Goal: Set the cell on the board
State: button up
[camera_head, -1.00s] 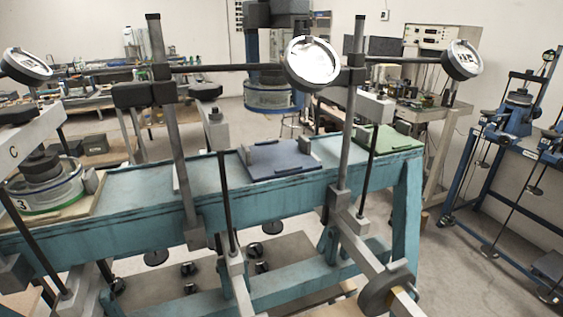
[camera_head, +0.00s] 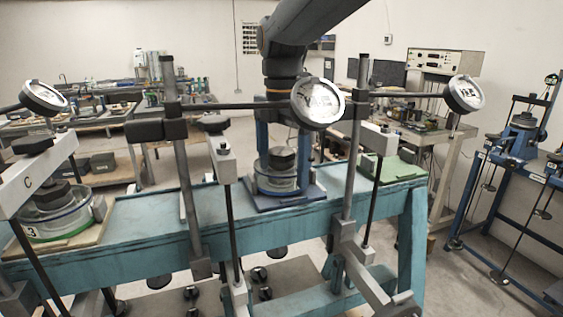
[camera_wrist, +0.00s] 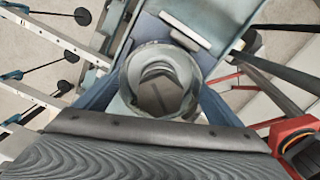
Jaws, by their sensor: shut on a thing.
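The cell (camera_head: 277,184), a clear ring body with a dark hexagonal cap, is upright at the blue board (camera_head: 262,206) on the teal bench, within the board's outline. It looks seated or very nearly so; I cannot tell whether a thin gap remains. My gripper (camera_head: 283,165) comes down from above and is shut on the cell, a blue finger on each side. In the wrist view the cell (camera_wrist: 158,82) sits between the two blue fingers, its dark cap facing the camera. The board's near parts are partly hidden by the cell.
A dial gauge (camera_head: 317,103) on a bar and upright posts (camera_head: 178,150) stand in front of the bench. A lever (camera_head: 222,158) rises left of the cell. A green board (camera_head: 393,169) lies right. Another cell marked 3 (camera_head: 45,222) sits left on a wooden board.

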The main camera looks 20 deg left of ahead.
aim_at(282, 150)
jog(key=shift+f, duration=0.1)
jog(key=shift+f, duration=0.1)
jog(key=o, duration=1.7)
jog(key=shift+f, duration=0.1)
jog(key=shift+c, duration=0.2)
notch_tip(282, 150, up, 12)
jog(key=b, duration=0.3)
